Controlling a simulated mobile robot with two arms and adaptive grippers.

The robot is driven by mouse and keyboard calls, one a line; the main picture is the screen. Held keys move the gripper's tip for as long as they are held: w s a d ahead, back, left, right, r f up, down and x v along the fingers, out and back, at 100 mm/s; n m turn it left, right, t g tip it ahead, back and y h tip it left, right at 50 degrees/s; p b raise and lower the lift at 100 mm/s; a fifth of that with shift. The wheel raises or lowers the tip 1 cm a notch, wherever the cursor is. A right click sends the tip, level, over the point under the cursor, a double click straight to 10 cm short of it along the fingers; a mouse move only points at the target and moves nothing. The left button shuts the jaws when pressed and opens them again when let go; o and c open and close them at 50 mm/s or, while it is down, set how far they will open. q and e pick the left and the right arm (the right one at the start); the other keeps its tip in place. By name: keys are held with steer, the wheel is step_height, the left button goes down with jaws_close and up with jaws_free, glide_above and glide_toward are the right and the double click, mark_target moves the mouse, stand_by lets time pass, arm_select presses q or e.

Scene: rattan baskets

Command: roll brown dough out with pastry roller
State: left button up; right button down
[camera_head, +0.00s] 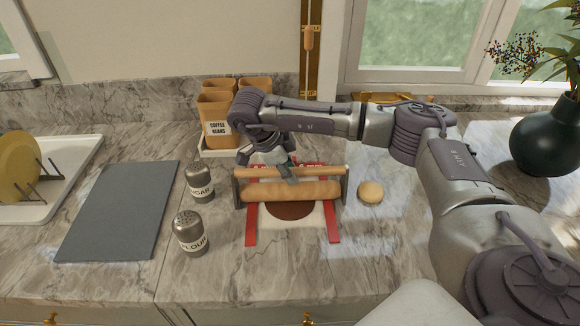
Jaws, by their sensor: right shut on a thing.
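A pastry roller (290,192) with a light wooden barrel and an upper handle bar (315,173) lies across a white and red mat (251,226) on the marble counter. Dark brown dough (290,210) shows in front of the barrel; the barrel covers its far part. My right gripper (287,172) comes down from above and is shut on the roller's handle bar, left of its middle. The fingertips are small and partly hidden by the wrist. My left gripper is not in the picture.
A pale dough ball (370,191) sits right of the roller. Sugar (200,182) and flour (190,233) shakers stand to the left, near a grey board (118,211). Canisters (217,115) stand behind. A dark vase (545,137) is far right. The front counter is clear.

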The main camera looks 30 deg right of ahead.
steer(key=shift+s+a+p, duration=0.15)
steer(key=shift+s+a, duration=0.3)
steer(key=shift+s, duration=0.3)
steer(key=shift+s+a+p, duration=0.1)
steer(key=shift+s+a, duration=0.35)
steer(key=shift+s, duration=0.3)
steer(key=shift+s+a+p, duration=0.15)
steer(key=shift+s+a, duration=0.3)
steer(key=shift+s, duration=0.3)
steer(key=shift+w+d+f+b, duration=0.1)
steer(key=shift+w+d+b, duration=0.3)
steer(key=shift+w+b, duration=0.25)
steer(key=shift+w+d, duration=0.5)
steer(key=shift+w, duration=0.4)
steer(key=shift+w+d+b, duration=0.45)
steer(key=shift+w+b, duration=0.2)
steer(key=shift+w, duration=0.1)
steer(key=shift+w+d, duration=0.45)
steer(key=shift+w, duration=0.3)
steer(key=shift+r, duration=0.2)
steer(key=shift+w+r+p, duration=0.1)
steer(key=shift+r+p, duration=0.35)
steer(key=shift+r, duration=0.4)
steer(key=shift+r+p, duration=1.65)
steer(key=shift+r, duration=0.95)
